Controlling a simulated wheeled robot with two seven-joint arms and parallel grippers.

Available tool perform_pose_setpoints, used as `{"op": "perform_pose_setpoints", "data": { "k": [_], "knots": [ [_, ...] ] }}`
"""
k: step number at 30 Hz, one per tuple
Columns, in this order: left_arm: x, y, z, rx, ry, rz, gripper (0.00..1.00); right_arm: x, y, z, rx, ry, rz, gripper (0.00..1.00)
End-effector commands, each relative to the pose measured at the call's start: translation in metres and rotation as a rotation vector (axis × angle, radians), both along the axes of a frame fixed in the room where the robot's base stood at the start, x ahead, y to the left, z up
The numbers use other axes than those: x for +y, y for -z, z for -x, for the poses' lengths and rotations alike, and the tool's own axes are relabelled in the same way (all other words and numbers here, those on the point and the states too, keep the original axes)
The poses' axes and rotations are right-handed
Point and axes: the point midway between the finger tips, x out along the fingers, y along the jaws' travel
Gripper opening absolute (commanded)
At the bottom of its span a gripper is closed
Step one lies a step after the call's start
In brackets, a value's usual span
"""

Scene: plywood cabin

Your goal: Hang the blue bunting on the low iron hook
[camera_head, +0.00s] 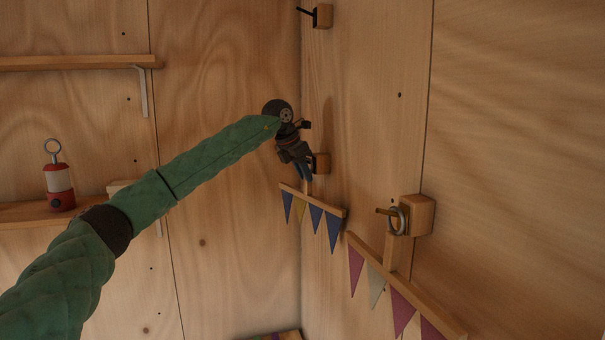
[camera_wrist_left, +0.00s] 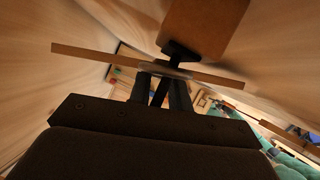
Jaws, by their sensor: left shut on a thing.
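The blue bunting (camera_head: 314,215) hangs from a wooden bar, with blue pennants and a yellowish one. My left gripper (camera_head: 306,176) is shut on it at the top, in the right wall's corner area. The low iron hook's wooden block (camera_head: 322,163) shows just behind the gripper, which hides most of the hook. In the left wrist view, the dark hook (camera_wrist_left: 179,50) on its block (camera_wrist_left: 204,25) is right at my fingertips (camera_wrist_left: 165,76), just above the bunting's bar (camera_wrist_left: 90,54). I cannot tell whether the bunting's ring is around the hook. My right gripper is not in view.
A higher dark hook (camera_head: 316,15) is on the wall above. A pink and cream bunting (camera_head: 402,305) hangs by a ring from a peg (camera_head: 416,214) at the right. A red lantern (camera_head: 59,180) stands on the lower left shelf (camera_head: 20,214); another shelf (camera_head: 70,62) is above.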

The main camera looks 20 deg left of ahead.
Motion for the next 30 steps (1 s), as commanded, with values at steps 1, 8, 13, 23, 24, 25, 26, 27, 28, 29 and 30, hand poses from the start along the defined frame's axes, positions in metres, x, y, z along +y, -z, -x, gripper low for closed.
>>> {"op": "perform_pose_setpoints", "data": {
  "k": [1, 8, 13, 23, 24, 25, 26, 27, 28, 29, 30],
  "knots": [
    [-0.002, 0.001, 0.000, 0.001, 0.003, 0.000, 0.00, 0.000, 0.000, 0.000, 0.000, 0.000, 0.000, 0.36],
    [-0.002, 0.002, 0.001, 0.002, 0.004, 0.000, 0.00, 0.000, -0.001, -0.008, -0.007, 0.000, 0.000, 0.36],
    [-0.003, 0.002, 0.001, 0.002, 0.004, 0.000, 0.00, 0.001, -0.001, -0.011, -0.011, 0.000, -0.001, 0.36],
    [-0.002, 0.001, 0.000, 0.001, 0.003, 0.000, 0.45, 0.001, -0.001, -0.011, -0.010, 0.001, -0.001, 0.36],
    [-0.001, 0.001, 0.000, 0.001, 0.003, 0.000, 0.45, 0.001, -0.001, -0.011, -0.010, 0.001, -0.001, 0.36],
    [-0.001, 0.001, 0.000, 0.001, 0.002, -0.001, 0.45, 0.001, -0.001, -0.011, -0.010, 0.001, -0.001, 0.36],
    [-0.001, 0.001, 0.000, 0.001, 0.002, -0.001, 0.45, 0.001, -0.001, -0.010, -0.009, 0.001, -0.001, 0.36],
    [-0.001, 0.000, 0.001, 0.001, 0.001, 0.000, 0.45, 0.001, 0.000, -0.010, -0.008, 0.001, -0.001, 0.36],
    [-0.001, -0.001, 0.001, 0.001, 0.001, 0.000, 0.45, 0.001, 0.001, -0.009, -0.006, 0.001, 0.000, 0.36],
    [0.000, -0.002, 0.001, 0.001, 0.001, 0.000, 0.45, 0.001, 0.001, -0.009, -0.004, 0.001, -0.001, 0.36],
    [0.001, -0.004, 0.002, 0.000, 0.001, 0.000, 0.45, 0.001, 0.002, -0.008, 0.001, 0.002, 0.000, 0.36]
  ]
}}
